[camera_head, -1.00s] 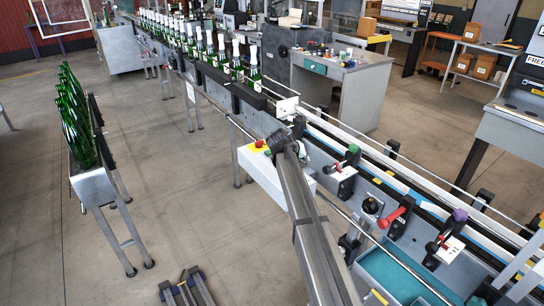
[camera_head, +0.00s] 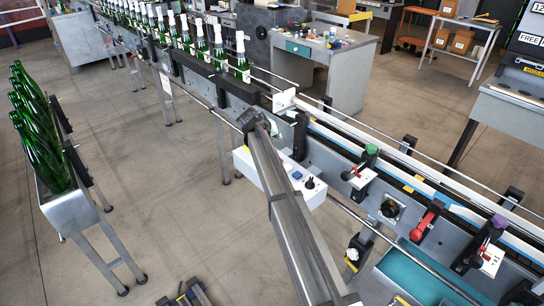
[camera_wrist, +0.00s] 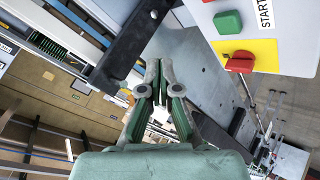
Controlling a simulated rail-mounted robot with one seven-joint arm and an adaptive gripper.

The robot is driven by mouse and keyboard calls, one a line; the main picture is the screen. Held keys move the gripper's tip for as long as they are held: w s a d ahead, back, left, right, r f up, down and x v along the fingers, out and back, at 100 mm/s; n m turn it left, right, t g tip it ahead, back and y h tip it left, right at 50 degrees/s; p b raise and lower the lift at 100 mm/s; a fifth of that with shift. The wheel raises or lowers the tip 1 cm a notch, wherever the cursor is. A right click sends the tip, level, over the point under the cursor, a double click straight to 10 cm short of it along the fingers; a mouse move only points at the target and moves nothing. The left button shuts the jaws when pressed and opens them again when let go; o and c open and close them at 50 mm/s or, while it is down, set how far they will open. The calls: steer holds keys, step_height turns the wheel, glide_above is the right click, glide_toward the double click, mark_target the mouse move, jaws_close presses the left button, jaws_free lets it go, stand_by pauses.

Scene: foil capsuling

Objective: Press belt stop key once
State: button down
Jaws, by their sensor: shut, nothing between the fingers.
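A white control box (camera_head: 245,167) hangs on the near side of the conveyor. In the wrist view its panel (camera_wrist: 290,22) is at the upper right, with a green key (camera_wrist: 228,22) beside the word START and a red key (camera_wrist: 240,62) on a yellow plate (camera_wrist: 262,56). My gripper (camera_wrist: 160,78) is shut and empty. Its tips appear left of the red key, with a visible gap in the picture; the depth between them is unclear. In the head view my arm covers part of the box, and the red key is hidden behind it.
Green bottles (camera_head: 218,50) stand in a row on the conveyor. A blue key (camera_head: 297,175) and a black knob (camera_head: 309,183) are on the box. A metal rail (camera_head: 345,208) runs along the conveyor. A rack of green bottles (camera_head: 38,130) stands at the left.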

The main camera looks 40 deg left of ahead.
steer(key=shift+d+r, duration=0.1)
steer(key=shift+f, duration=0.2)
step_height(320, 180, down, 7)
steer(key=shift+f+b, duration=0.1)
steer(key=shift+b, duration=0.65)
steer(key=shift+f+b, duration=0.35)
steer(key=shift+f, duration=0.3)
steer(key=shift+f, duration=0.15)
stand_by(0.7)
steer(key=shift+f+b, duration=0.3)
steer(key=shift+b, duration=0.2)
steer(key=shift+f+b, duration=0.45)
steer(key=shift+f, duration=0.1)
stand_by(0.7)
steer(key=shift+r, duration=1)
